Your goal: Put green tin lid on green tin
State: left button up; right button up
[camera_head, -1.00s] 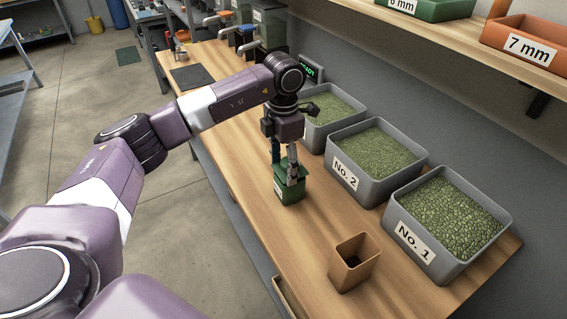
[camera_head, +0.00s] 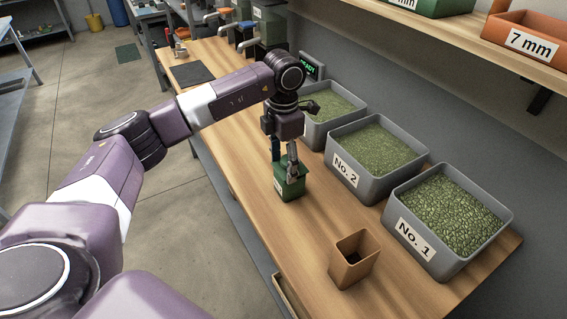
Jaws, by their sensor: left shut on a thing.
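The green tin (camera_head: 290,188) stands upright on the wooden bench, near its front edge. My left gripper (camera_head: 284,164) points down at the top of the tin, with its fingers at the tin's upper part. It is shut on the green tin lid, which is mostly hidden by the fingers and blends with the green of the tin. I cannot tell whether the lid sits flush on the rim. My right gripper is not in view.
Grey bins of green beans, No. 2 (camera_head: 354,178) and No. 1 (camera_head: 415,240), stand behind and right of the tin. A brown open container (camera_head: 352,262) stands nearer. A shelf (camera_head: 440,38) overhangs the right. A dark mat (camera_head: 192,75) lies at the far end.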

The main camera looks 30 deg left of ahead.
pick_arm(q)
jog(key=shift+f+b, duration=0.4)
jog(key=shift+f, duration=0.1)
dwell(1.1)
jog(key=o, duration=1.2)
jog(key=shift+r, duration=0.1)
notch_tip(320, 180, up, 12)
jog(key=shift+f, duration=0.1)
